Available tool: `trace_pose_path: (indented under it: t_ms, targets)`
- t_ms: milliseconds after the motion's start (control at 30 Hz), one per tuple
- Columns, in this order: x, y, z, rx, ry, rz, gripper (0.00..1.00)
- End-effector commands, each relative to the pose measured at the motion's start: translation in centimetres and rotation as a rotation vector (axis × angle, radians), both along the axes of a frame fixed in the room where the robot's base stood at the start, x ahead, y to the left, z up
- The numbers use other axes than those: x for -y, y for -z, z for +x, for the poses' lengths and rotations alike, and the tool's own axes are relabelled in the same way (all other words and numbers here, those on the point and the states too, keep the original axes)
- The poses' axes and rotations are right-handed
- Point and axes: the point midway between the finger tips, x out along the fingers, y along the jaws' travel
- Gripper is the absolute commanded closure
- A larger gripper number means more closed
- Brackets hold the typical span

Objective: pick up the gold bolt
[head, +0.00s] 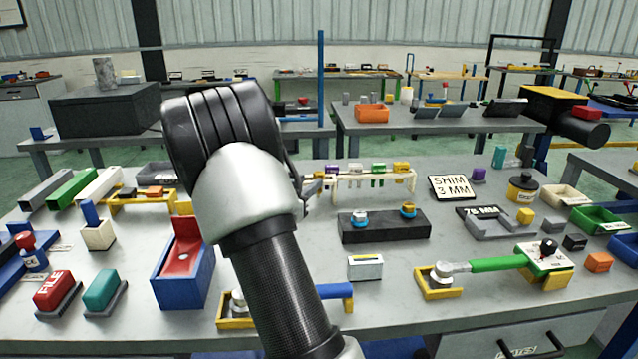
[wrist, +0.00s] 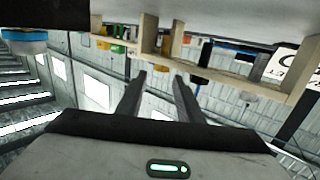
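A cream rack (head: 345,180) stands on the bench in the head view, holding several small coloured bolts. A gold-yellow one (head: 401,168) sits at its right end and looks like the gold bolt. A green one (head: 378,168) is to its left. My gripper (head: 308,190) is beside the rack's left end, mostly hidden behind my arm. In the wrist view my gripper (wrist: 159,75) is open, with nothing between its fingers. The rack's rail (wrist: 225,74) crosses above the fingertips there, and the view appears tipped. I cannot surely pick out the gold bolt in it.
A red-and-blue box (head: 184,265) is left of my arm.

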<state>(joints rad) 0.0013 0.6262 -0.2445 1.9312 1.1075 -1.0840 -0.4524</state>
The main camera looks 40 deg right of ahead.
Motion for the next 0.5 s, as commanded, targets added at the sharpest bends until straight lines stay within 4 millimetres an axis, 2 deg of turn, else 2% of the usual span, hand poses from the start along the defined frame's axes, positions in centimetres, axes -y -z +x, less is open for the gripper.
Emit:
trace_pose_path:
  t_ms: [300,500]
  targets:
    - [3.8,0.5,2.1,0.002,0.002,0.000,0.67]
    - [4.4,0.4,2.4,0.001,-0.001,0.000,0.67]
